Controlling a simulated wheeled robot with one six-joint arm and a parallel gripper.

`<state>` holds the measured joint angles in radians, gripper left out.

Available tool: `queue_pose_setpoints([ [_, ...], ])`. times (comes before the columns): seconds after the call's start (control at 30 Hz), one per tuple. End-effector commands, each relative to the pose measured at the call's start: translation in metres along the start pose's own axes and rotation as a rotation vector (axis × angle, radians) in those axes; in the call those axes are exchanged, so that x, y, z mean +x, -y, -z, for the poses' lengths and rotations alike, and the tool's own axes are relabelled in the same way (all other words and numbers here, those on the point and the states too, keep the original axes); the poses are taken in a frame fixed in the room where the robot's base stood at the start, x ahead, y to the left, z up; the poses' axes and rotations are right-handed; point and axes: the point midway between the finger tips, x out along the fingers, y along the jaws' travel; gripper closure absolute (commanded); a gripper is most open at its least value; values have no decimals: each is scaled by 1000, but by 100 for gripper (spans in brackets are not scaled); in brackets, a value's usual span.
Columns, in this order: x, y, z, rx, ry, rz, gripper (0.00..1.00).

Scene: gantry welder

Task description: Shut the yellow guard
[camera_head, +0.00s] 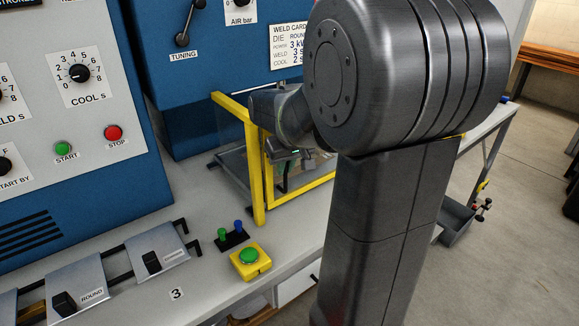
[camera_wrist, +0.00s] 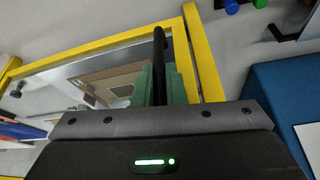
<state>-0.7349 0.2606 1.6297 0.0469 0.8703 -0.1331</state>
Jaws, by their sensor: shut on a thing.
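The yellow guard (camera_head: 257,180) is a yellow frame with clear panels, standing on the bench in front of the blue welder. In the wrist view its yellow bar (camera_wrist: 203,60) runs beside my fingers, and a clear panel lies behind them. My gripper (camera_head: 285,168) is at the guard's front face. In the wrist view my gripper's green fingers (camera_wrist: 160,80) are closed around a dark upright handle (camera_wrist: 159,42) on the guard. My arm hides the guard's right part in the head view, and I cannot tell how far open it stands.
A yellow box with a green button (camera_head: 249,258) sits on the bench, near small green and blue pegs (camera_head: 231,236). Grey die blocks (camera_head: 155,252) lie in a rack at the left. Open floor lies at the right.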

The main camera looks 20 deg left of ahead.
Motion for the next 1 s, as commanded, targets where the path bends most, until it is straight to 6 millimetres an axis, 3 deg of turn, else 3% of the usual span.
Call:
queue_pose_setpoints([
  [0.2,-2,1,7,-4,-21,-1,100],
  [0.23,-2,1,7,-4,-20,-1,86],
  [0.33,-2,1,6,-4,-18,-1,67],
  [0.73,-10,0,4,-1,-15,-1,67],
  [1.0,-64,0,4,-2,-19,-1,67],
])
